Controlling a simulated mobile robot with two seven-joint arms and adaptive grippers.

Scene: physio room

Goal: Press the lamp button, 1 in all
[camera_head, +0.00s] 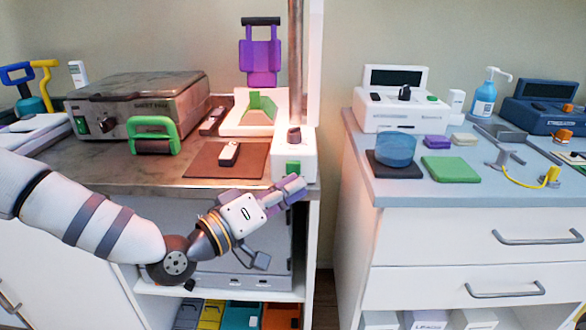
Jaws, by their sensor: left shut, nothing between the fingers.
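A white lamp base (308,150) stands at the right front corner of the brown worktop, with a metal post (295,60) rising from it. The green lamp button (292,166) is on the front of this base. My left gripper (293,187) is shut and empty. Its fingertips show just below the button, at the worktop's front edge; I cannot tell whether they touch the base. The button is mostly visible above the fingertips. My right gripper is not in view.
A brown mat (200,165) with a small white remote (229,153) lies left of the lamp base. A metal heating unit (140,100) with a green handle (153,136) stands further left. A gap separates this bench from the grey-topped cabinet (400,190) at right.

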